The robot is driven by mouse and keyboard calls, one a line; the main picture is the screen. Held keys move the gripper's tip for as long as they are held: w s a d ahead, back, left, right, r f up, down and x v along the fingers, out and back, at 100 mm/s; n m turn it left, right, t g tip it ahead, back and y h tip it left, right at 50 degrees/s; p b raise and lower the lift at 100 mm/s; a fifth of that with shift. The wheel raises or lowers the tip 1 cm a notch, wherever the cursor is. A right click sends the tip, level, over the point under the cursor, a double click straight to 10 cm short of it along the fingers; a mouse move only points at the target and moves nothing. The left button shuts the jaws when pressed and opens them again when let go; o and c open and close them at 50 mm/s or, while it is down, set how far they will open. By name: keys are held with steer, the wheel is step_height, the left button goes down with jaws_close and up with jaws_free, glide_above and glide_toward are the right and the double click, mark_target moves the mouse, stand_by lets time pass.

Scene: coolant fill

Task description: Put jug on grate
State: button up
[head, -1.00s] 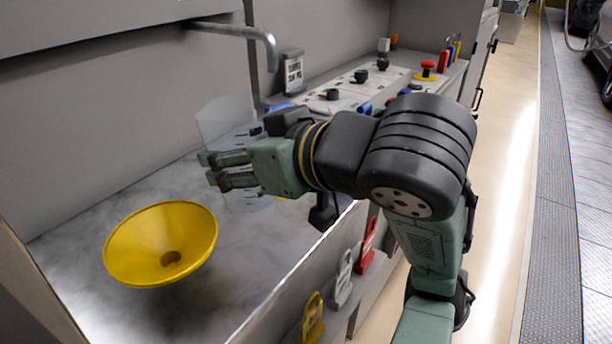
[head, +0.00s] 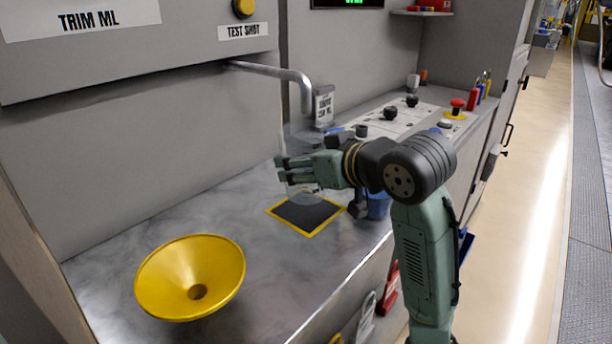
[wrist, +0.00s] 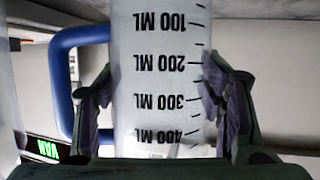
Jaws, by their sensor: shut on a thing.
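The jug is clear, with upside-down black ML marks and a blue handle (wrist: 62,85). In the wrist view the jug (wrist: 160,75) stands between both fingers. In the head view the see-through jug (head: 303,190) is faint, partly hidden by my gripper (head: 284,169), which is shut on it. A dark square with a yellow border (head: 306,214), which looks like the grate, lies on the counter just below and in front of the jug. I cannot tell whether the jug's base touches it.
A metal spout (head: 285,74) reaches out from the wall above the jug. A yellow funnel (head: 190,277) sits at the front left of the counter. A panel with knobs and a red button (head: 457,104) is at the back right. The counter (head: 195,215) between funnel and grate is clear.

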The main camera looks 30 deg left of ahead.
steer(key=shift+f, duration=1.75)
steer(key=shift+f, duration=0.15)
steer(key=o, duration=0.9)
steer(key=shift+r, duration=0.25)
steer(key=v, duration=1.2)
steer(key=shift+b, duration=0.35)
